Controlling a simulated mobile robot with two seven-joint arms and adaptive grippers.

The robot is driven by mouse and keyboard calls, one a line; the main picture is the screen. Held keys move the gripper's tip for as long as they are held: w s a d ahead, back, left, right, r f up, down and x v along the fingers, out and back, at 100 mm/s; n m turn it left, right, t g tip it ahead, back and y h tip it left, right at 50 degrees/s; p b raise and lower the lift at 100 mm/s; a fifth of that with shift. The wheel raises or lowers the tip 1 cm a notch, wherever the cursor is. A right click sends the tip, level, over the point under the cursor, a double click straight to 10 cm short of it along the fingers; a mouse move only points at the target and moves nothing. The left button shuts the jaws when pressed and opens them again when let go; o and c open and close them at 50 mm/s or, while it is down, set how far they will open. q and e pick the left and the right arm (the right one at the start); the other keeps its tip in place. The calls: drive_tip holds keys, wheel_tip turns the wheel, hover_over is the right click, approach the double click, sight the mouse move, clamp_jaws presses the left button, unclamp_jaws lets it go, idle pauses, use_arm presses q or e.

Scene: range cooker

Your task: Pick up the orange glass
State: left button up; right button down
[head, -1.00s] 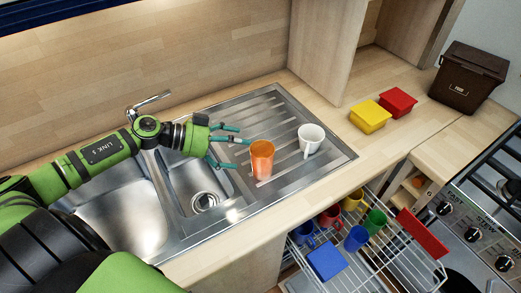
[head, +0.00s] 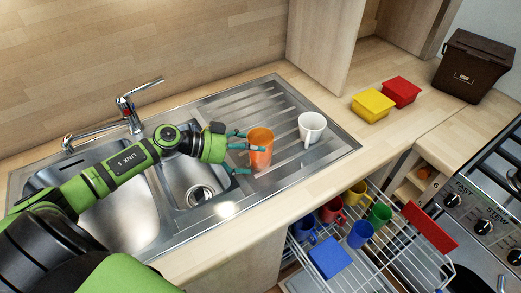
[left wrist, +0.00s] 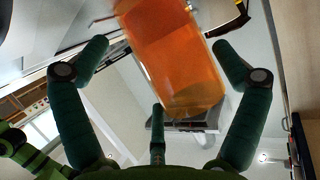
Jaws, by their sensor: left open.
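The orange glass (head: 261,148) stands upright on the ribbed drainer of the metal sink. My left gripper (head: 243,152) is at the glass's left side, with its teal fingers open and reaching toward it. In the left wrist view the orange glass (left wrist: 172,55) shows large and tilted between the spread fingers of my left gripper (left wrist: 155,60). The fingers appear apart from the glass there. In the head view the glass hides part of the fingers. My right gripper is not in view.
A white mug (head: 311,128) stands right of the glass on the drainer. Yellow (head: 372,105) and red (head: 401,91) boxes and a brown bin (head: 470,66) sit on the counter. An open dish rack (head: 395,255) with several coloured mugs is below the counter's front edge. The tap (head: 127,108) stands behind the basins.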

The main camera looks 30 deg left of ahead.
use_arm(q)
drive_tip(key=shift+x, duration=1.1)
drive_tip(key=shift+w+d, duration=0.15)
drive_tip(key=shift+w, duration=0.1)
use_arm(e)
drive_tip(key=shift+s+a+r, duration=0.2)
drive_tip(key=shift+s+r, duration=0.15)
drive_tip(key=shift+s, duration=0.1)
use_arm(q)
drive_tip(key=shift+s, duration=0.1)
drive_tip(key=c, duration=1)
drive_tip(key=shift+c, duration=0.4)
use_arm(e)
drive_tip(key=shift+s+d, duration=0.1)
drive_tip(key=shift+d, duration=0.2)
